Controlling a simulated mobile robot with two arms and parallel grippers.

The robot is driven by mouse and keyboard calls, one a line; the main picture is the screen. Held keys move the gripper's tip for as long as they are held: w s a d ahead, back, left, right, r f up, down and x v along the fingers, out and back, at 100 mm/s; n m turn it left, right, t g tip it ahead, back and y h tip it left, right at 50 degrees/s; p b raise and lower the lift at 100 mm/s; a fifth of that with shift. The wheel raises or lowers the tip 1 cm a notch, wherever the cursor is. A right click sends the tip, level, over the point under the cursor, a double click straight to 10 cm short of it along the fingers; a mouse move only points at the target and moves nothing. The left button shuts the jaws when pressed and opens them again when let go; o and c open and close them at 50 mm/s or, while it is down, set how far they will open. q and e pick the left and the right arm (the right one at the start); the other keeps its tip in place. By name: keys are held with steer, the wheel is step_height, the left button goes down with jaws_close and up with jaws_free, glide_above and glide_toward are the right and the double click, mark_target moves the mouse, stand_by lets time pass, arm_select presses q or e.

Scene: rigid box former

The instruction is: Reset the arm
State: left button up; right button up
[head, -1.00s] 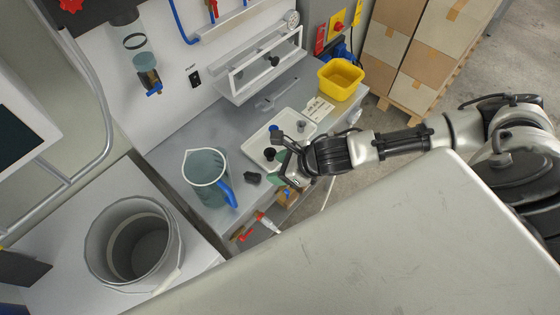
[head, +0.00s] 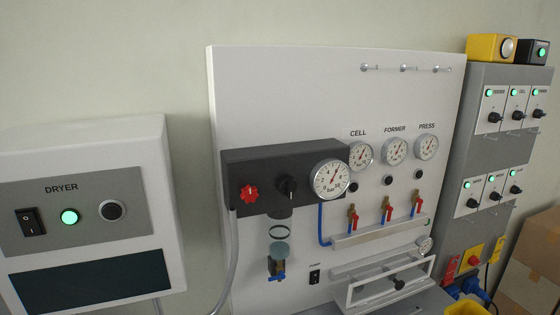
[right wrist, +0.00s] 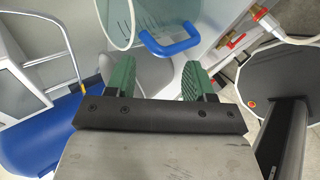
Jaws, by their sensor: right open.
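My right gripper (right wrist: 157,80) shows in the right wrist view with its two green fingers apart and nothing between them. Above its fingers is the clear jug (right wrist: 118,18) with its blue handle (right wrist: 170,42), apart from the fingers as far as I can tell. Neither arm shows in the head view now. My left gripper is in no frame.
The head view shows a dryer panel (head: 90,215), a white board with a dark regulator block (head: 265,180) and gauges, and a grey switch cabinet (head: 490,150). Cartons (head: 535,265) stand at the right. Red-handled valve parts (right wrist: 236,40) are near my right gripper.

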steer(key=s+d+f+m+g+h, duration=0.1)
steer(key=s+d+m+g+h, duration=0.15)
steer(key=s+d+m, duration=0.65)
steer(key=s+d+f+m+g+h, duration=0.2)
steer(key=s+d+m+h, duration=0.1)
steer(key=m, duration=1.2)
step_height(320, 180, down, 29)
steer(key=b, duration=0.4)
steer(key=s+d+f+g+b, duration=0.2)
steer(key=s+d+f, duration=0.1)
steer(key=s+f, duration=1.3)
step_height(320, 180, down, 3)
steer(key=shift+s+f, duration=0.15)
steer(key=shift+s, duration=0.05)
